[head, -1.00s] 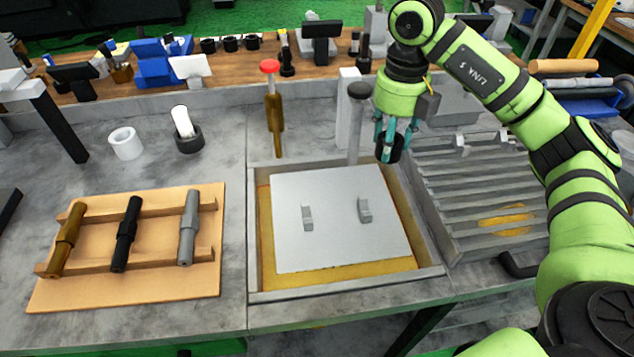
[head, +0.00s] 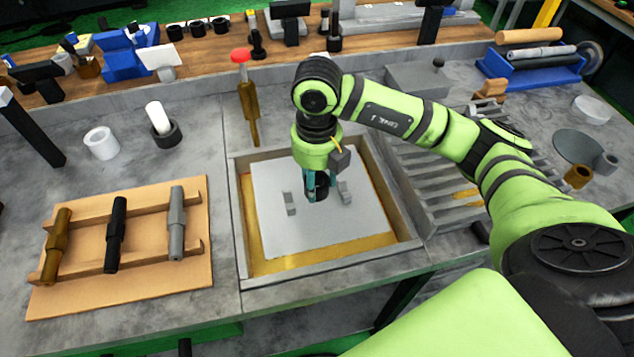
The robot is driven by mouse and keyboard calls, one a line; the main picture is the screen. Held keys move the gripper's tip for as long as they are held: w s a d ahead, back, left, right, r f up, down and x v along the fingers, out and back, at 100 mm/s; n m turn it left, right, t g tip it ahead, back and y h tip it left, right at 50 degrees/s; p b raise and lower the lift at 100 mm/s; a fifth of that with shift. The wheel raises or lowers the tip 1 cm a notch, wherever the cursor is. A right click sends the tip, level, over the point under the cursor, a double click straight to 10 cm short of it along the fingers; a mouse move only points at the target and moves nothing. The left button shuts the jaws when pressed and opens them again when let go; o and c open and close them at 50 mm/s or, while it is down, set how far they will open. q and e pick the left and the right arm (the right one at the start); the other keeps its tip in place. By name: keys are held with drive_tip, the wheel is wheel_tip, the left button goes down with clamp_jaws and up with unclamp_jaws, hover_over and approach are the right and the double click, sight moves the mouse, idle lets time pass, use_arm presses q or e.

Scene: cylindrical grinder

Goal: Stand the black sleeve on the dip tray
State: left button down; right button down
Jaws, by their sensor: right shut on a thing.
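My right gripper (head: 316,194) is shut on the black sleeve (head: 322,187), a short dark ring held low between its teal fingers. The dip tray (head: 318,232) is a flat light-grey plate with two small upright lugs, set in a grey-walled basin with a yellow layer around the plate. The gripper and sleeve are over the plate, between the two lugs. I cannot tell whether the sleeve touches the plate. The fingers hide part of the sleeve. My left gripper is not in view.
A wooden rack (head: 120,285) with three shafts lies left. A red-knobbed brass handle (head: 247,100) rises behind the basin. A ribbed grey rack (head: 430,185) adjoins right.

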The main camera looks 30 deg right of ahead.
sight(317, 189)
wheel_tip(317, 189, down, 3)
drive_tip(key=shift+r+p, duration=0.1)
drive_tip(key=shift+p, duration=0.3)
drive_tip(key=shift+f+b, duration=0.2)
drive_tip(key=shift+b, duration=0.1)
drive_tip(key=c, duration=0.6)
unclamp_jaws()
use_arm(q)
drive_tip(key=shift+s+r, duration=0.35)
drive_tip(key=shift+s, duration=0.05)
use_arm(e)
drive_tip(key=shift+r+p, duration=0.25)
drive_tip(key=shift+p, duration=0.05)
drive_tip(key=shift+r, duration=0.25)
use_arm(q)
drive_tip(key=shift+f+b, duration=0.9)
drive_tip(key=shift+b, duration=0.2)
use_arm(e)
wheel_tip(317, 189, up, 11)
drive_tip(key=shift+r, duration=0.2)
